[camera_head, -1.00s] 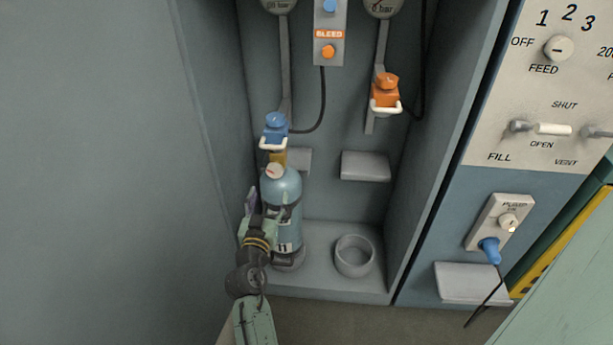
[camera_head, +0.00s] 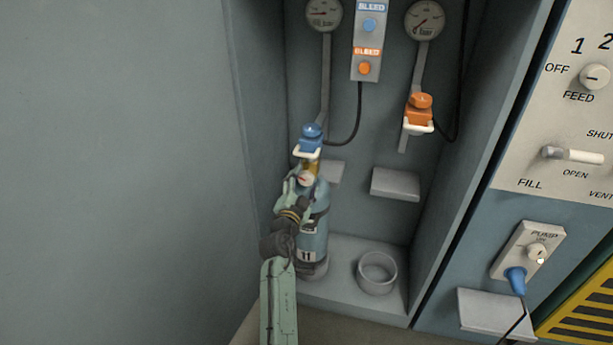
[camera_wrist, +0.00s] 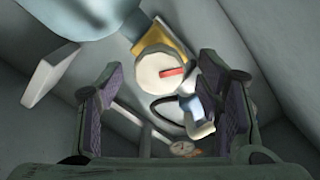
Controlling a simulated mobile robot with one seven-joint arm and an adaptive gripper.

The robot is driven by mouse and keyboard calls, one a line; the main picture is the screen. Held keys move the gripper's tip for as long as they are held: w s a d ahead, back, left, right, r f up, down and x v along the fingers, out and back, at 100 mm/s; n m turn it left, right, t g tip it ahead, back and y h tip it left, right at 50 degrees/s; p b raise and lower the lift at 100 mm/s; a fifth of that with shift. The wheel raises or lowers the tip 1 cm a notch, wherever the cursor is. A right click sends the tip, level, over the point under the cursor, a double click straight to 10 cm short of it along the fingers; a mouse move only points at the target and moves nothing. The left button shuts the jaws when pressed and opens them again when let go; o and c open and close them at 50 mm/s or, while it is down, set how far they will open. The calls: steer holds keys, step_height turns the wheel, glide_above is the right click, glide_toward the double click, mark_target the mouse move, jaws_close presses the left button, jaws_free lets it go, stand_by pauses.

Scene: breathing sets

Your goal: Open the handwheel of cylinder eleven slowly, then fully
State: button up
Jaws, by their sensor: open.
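Cylinder eleven (camera_head: 314,240), blue with an "11" label, stands upright at the left of the cabinet. Its brass valve (camera_head: 313,163) sits under a blue connector (camera_head: 311,138) with a white bail. A round pale disc (camera_head: 305,179) with a red mark faces out from the valve; I cannot tell whether it is the handwheel or a gauge. My gripper (camera_head: 291,184) is open in front of the cylinder's top, partly hiding it. In the wrist view the disc (camera_wrist: 159,75) shows between the two open fingers, beyond them, with nothing held.
An empty ring holder (camera_head: 376,273) stands right of the cylinder. An orange connector (camera_head: 419,112) hangs at the right, above a grey bracket (camera_head: 395,184). Two gauges and a bleed panel (camera_head: 367,45) are above. The cabinet's left wall (camera_head: 262,150) is close to my arm.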

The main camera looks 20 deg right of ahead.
steer(key=shift+x, duration=1.3)
steer(key=shift+c, duration=0.4)
steer(key=c, duration=1.1)
